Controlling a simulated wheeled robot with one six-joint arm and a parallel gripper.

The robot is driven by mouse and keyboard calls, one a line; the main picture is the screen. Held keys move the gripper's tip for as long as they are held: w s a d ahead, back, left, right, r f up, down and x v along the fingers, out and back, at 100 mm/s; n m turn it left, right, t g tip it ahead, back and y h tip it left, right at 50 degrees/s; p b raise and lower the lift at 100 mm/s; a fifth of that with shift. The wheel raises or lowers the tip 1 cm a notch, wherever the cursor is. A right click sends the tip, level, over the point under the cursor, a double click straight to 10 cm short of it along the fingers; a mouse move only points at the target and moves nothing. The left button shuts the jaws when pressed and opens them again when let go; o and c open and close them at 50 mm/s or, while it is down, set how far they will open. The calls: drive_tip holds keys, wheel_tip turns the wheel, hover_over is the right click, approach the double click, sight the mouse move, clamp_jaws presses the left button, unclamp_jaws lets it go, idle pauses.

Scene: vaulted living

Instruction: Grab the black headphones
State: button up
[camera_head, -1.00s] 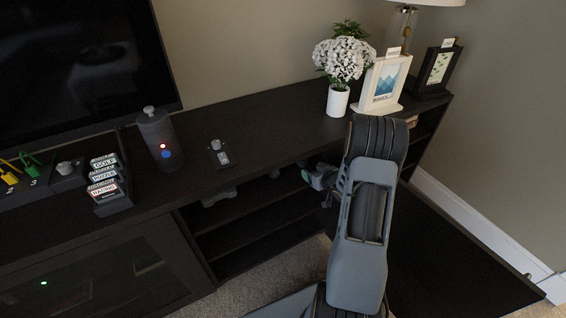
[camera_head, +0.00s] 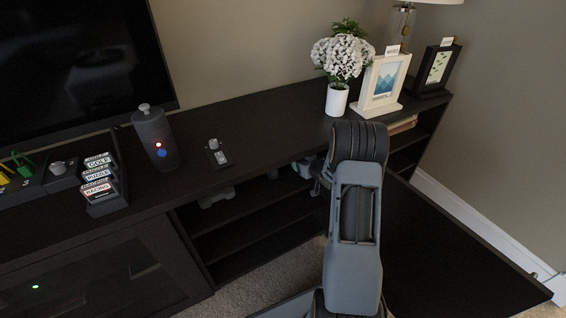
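I cannot make out the black headphones in this view. My gripper (camera_head: 308,168) is at the open front of the dark cabinet (camera_head: 262,118), just under its top edge and near the upper shelf. My own arm covers part of the cabinet opening behind it. The fingers are small, dark and partly hidden, so I cannot tell whether they are open or shut, or whether they hold anything.
A grey object (camera_head: 217,197), perhaps a game controller, lies on the upper shelf to the left. On top stand a grey cylinder (camera_head: 155,138), a small device (camera_head: 217,154), boxed games (camera_head: 101,180), a flower vase (camera_head: 337,100) and frames (camera_head: 383,84). An open door panel (camera_head: 455,255) spreads at right.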

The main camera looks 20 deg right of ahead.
drive_tip(key=c, duration=1)
drive_tip(key=shift+c, duration=0.3)
drive_tip(key=shift+r, duration=0.15)
